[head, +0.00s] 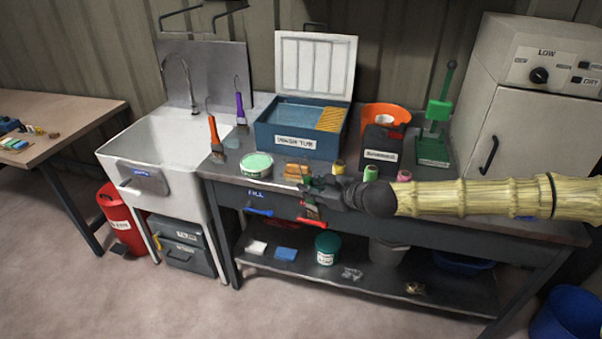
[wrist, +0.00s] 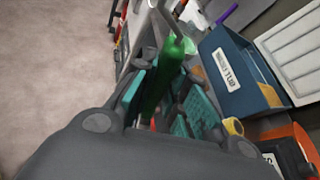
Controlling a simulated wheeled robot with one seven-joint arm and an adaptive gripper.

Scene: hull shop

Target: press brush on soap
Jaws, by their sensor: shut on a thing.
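My gripper (head: 312,190) is above the front edge of the bench. In the wrist view, its teal-padded fingers (wrist: 160,100) are shut on a green-handled thing (wrist: 168,72), which looks like the brush. Its bristles cannot be made out. In the head view only a small green part (head: 306,180) shows at the fingertips. A round tin with a pale green top (head: 257,161), which looks like the soap, stands on the bench to the left of my gripper. The held thing appears apart from it in the head view.
A blue wash tub (head: 296,147) stands behind the tin. Brushes with orange (head: 213,130) and purple (head: 240,108) handles hang at the left, near the white sink (head: 165,140). Small coloured spools (head: 370,173), a dark box (head: 381,150) and a green press (head: 436,135) stand to the right.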

